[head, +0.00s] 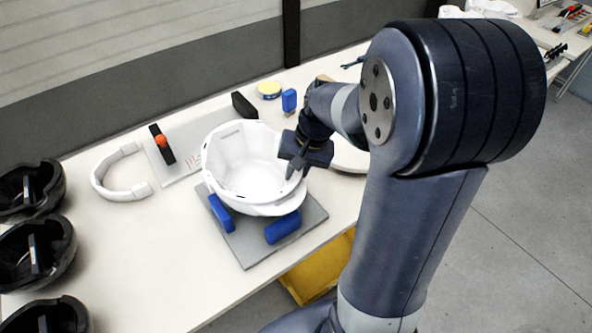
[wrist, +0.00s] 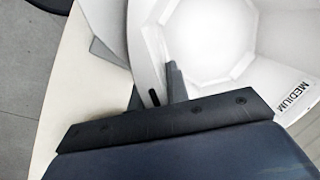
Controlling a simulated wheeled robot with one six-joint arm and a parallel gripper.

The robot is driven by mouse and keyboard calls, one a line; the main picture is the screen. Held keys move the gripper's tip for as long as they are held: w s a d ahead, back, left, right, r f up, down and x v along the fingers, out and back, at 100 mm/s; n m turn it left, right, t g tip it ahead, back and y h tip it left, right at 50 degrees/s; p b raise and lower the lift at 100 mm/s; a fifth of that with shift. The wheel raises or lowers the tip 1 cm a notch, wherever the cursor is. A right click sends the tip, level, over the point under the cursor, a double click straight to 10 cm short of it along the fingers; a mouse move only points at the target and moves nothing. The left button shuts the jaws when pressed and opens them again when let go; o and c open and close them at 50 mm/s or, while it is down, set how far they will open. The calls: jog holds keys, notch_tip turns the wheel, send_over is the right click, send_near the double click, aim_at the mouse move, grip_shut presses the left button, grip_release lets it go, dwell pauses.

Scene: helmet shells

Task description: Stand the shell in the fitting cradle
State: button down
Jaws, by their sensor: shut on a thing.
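The white helmet shell (head: 232,160) is open side up in the head view, over the fitting cradle, a grey plate (head: 246,252) with blue pads (head: 283,227). The shell's underside is hidden, so I cannot tell whether it rests on the pads or hangs just above them. My gripper (head: 291,171) is shut on the shell's right rim. In the wrist view the fingers (wrist: 173,84) pinch the shell wall, and the white inside (wrist: 215,40) shows the word MEDIUM.
Black shells (head: 35,245) line the table's left side. A white band (head: 103,182) and a grey board with a black post and orange knob (head: 160,141) lie behind left. A yellow bin (head: 318,272) is below the table edge.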

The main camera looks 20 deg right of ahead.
jog(key=shift+f+b, duration=0.6)
jog(key=shift+f, duration=0.3)
jog(key=c, duration=1.3)
grip_release()
jog(key=shift+r, duration=0.15)
jog(key=v, duration=1)
jog(key=shift+d+r+p, duration=0.15)
jog(key=shift+r+p, duration=0.2)
jog(key=shift+f, duration=0.1)
jog(key=x, duration=1)
jog(key=shift+a+f, duration=0.2)
jog(key=shift+r, duration=0.25)
